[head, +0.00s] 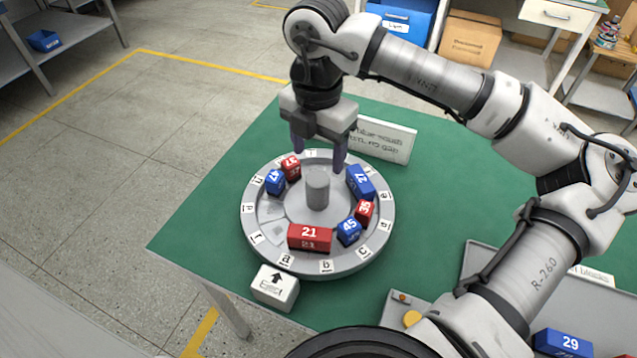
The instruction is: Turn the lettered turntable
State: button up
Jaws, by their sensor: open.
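The grey lettered turntable (335,267) sits on the green table, with letter tags around its rim. A grey upright post (317,189) stands at its middle. Several red and blue numbered blocks lie on it, among them red 21 (309,237), blue 45 (349,231), blue 27 (360,182) and blue 47 (275,181). My gripper (318,160) is open above the far part of the turntable, its fingers spread behind the post. I cannot tell whether a finger touches anything.
A white box (275,287) with an upward arrow stands at the turntable's front left. A white sign (385,138) stands behind it, partly hidden by my gripper.

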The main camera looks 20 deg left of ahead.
aim_at(318, 190)
notch_tip(318, 190, down, 11)
jog(key=shift+p, duration=0.85)
grip_shut()
